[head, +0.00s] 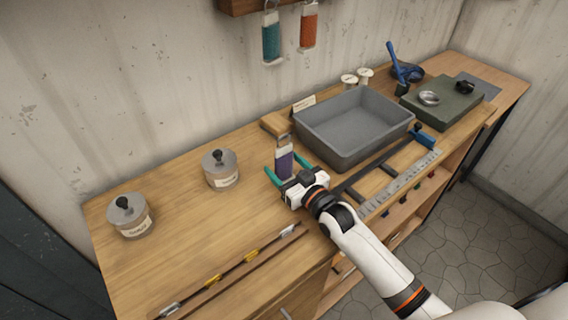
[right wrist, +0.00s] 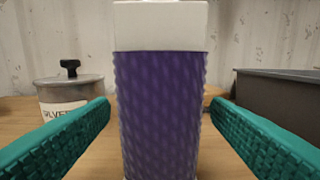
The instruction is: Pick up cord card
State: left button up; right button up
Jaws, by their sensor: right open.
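A cord card wound with purple cord, its top end white (head: 284,162), stands upright on the workbench in front of my right gripper (head: 282,164). In the right wrist view the purple card (right wrist: 160,110) fills the middle of the picture. The teal fingers are open, one on each side of it, with a gap showing on both sides. The card's lower end is out of the wrist picture. Two more cord cards, one teal (head: 271,38) and one orange (head: 309,27), hang on the wall. My left gripper is not in view.
A grey tray (head: 356,151) stands close right of the card, with a wooden block (head: 274,124) behind. Lidded pots (head: 221,172) (head: 130,217) stand left. A strip with yellow-marked rods (head: 230,270) lies along the front edge. A ruler (head: 405,180) lies right.

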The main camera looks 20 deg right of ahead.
jog(key=x, duration=0.2)
jog(key=shift+w+a, duration=0.1)
jog(key=shift+w, duration=0.2)
jog(key=c, duration=1.2)
jog(key=shift+o, duration=0.2)
notch_tip(320, 180, up, 10)
